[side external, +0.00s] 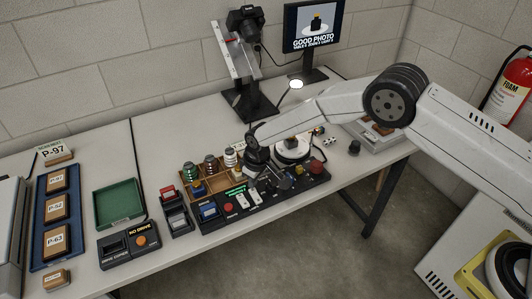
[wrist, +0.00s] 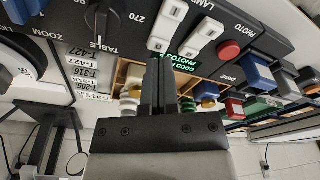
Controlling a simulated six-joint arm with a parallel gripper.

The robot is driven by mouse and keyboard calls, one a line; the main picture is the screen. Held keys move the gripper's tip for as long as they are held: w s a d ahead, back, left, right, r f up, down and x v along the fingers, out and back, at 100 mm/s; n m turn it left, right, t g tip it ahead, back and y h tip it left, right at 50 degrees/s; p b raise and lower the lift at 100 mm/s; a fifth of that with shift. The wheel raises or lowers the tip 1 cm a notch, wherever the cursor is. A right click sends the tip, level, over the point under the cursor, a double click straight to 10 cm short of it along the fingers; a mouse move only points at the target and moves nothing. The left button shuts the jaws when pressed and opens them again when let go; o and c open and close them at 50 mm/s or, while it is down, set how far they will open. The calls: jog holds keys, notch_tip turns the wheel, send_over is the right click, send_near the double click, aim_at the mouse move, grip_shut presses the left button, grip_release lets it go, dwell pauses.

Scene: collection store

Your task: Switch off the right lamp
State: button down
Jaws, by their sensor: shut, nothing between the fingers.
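Two white rocker switches sit side by side on the black control panel (side external: 318,184), under a partly visible LAMP label in the wrist view. The right switch (side external: 255,197) stands nearer the table dial; in the wrist view, turned around, it is the left one (wrist: 167,25). The other switch (side external: 242,202) is nearer the red button and also shows in the wrist view (wrist: 203,38). I cannot tell their positions surely. My gripper (side external: 257,181) is shut and empty over the panel's back edge, its fingers (wrist: 160,62) close to the switches; contact is not visible.
A red button (side external: 228,208) and a green-lit display (wrist: 181,61) are beside the switches. A wooden rack (side external: 217,182) with spools stands behind. A white turntable (side external: 293,154) carries a small dark object. A camera stand (side external: 250,103) and a round bright lamp head (side external: 296,84) are farther back.

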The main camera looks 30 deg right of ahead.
aim_at(255, 191)
jog(key=shift+f, duration=1.2)
dwell(1.1)
jog(key=shift+r, duration=3.5)
jog(key=shift+r, duration=0.1)
jog(key=shift+d+r, duration=0.15)
jog(key=shift+d, duration=0.1)
jog(key=s+d+r+m, duration=0.2)
jog(key=s+d+r, duration=0.2)
jog(key=d+r, duration=0.35)
jog(key=s+d+r+m, duration=0.2)
jog(key=s+d, duration=0.5)
jog(key=s, duration=0.4)
jog(key=s+d+r+m+t, duration=0.1)
jog(key=s+d+r+m, duration=0.1)
jog(key=s+d+r, duration=0.2)
jog(key=s+d, duration=0.3)
jog(key=s, duration=0.5)
jog(key=shift+d+r+h, duration=0.2)
jog(key=shift+d+h, duration=0.2)
